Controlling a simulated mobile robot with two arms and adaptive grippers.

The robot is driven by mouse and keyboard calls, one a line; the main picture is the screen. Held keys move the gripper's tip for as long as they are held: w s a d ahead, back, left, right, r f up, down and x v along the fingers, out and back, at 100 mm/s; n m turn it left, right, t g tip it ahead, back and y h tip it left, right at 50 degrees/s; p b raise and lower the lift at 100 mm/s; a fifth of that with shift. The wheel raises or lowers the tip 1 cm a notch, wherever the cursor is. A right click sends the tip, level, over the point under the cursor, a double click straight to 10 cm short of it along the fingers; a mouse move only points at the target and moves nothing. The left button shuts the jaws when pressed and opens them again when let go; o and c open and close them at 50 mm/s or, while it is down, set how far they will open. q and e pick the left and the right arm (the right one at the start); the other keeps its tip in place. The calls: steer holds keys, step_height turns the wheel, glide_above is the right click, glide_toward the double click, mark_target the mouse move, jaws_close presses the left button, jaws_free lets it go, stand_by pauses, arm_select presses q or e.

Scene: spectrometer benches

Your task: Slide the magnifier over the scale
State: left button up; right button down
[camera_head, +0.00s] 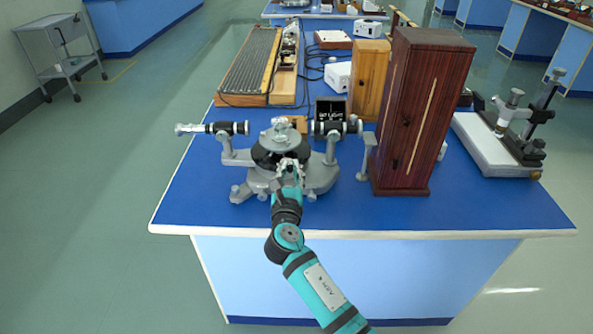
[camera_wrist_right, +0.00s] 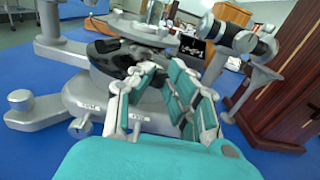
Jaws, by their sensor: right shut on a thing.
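The grey spectrometer (camera_head: 322,180) stands on the blue bench, with a dark round scale disc (camera_head: 262,154) under its small top table. My right gripper (camera_head: 289,168) is at the front edge of the disc. In the right wrist view my right gripper (camera_wrist_right: 163,72) reaches in over the base, its fingers closed around a small part at the dark scale (camera_wrist_right: 108,57). That part seems to be the magnifier; the fingers mostly hide it, and I cannot make out its shape. My left gripper is not in view.
A telescope tube (camera_head: 228,128) sticks out left and another tube (camera_head: 330,128) right. A tall dark-red wooden box (camera_head: 425,110) stands close on the right. A microscope stand (camera_head: 510,135) is farther right. The bench's front left (camera_head: 190,195) is clear.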

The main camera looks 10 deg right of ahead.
steer(key=shift+a, duration=0.55)
steer(key=shift+a+f, duration=0.1)
steer(key=c, duration=1.3)
jaws_free()
steer(key=shift+a, duration=0.2)
steer(key=shift+c, duration=0.2)
steer(key=shift+d, duration=0.1)
steer(key=shift+d, duration=0.1)
steer(key=v, duration=1.2)
